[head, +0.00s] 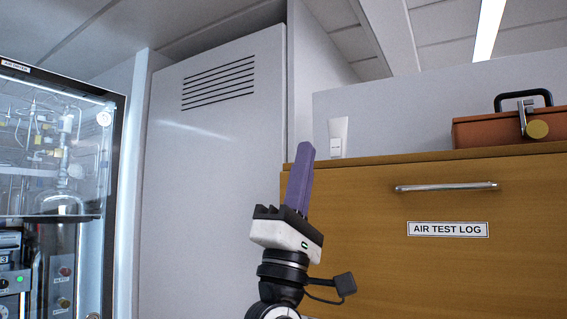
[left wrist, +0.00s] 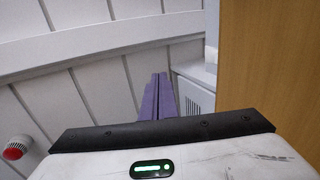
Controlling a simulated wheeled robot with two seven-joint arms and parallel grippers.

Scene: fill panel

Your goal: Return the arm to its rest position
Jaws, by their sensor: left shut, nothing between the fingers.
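My left gripper (head: 303,152) points upward in the middle of the head view, in front of the left edge of the wooden cabinet. Its purple fingers are pressed together with nothing between them. In the left wrist view the closed purple fingers (left wrist: 160,82) show above the black edge of the gripper body, with wall panels behind them. The gripper appears clear of the cabinet, though the exact gap is hard to tell. My right gripper is in neither view.
A wooden cabinet (head: 370,225) labelled AIR TEST LOG has a metal handle (head: 446,187). On top stand a white tube (head: 338,137) and an orange-brown case (head: 500,129). A glass-fronted apparatus cabinet (head: 112,200) is at left. A tall grey vented locker (head: 210,180) stands behind.

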